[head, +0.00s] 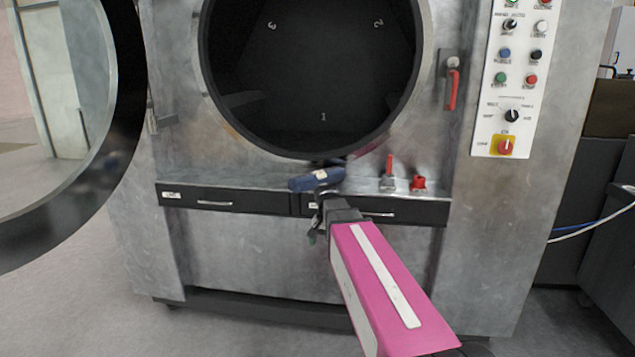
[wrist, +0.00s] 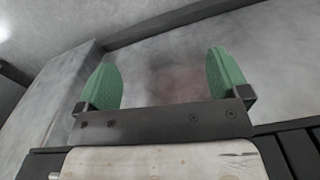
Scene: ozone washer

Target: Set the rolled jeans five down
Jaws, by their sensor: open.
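The rolled jeans, a dark blue roll (head: 316,179), lie across the front ledge of the washer, just below the round opening. My gripper (head: 315,228) is in front of and below the roll, by the drawer fronts, partly hidden by my pink arm. In the wrist view, the gripper's green fingers (wrist: 163,85) are wide apart. Only blurred grey metal shows between them, with no cloth. The jeans do not show in the wrist view.
The washer's drum (head: 315,70) is open and dark, with numbered compartments. Its round door (head: 125,120) stands open at left. Black drawers (head: 225,199) run below. A control panel (head: 515,80) is at right.

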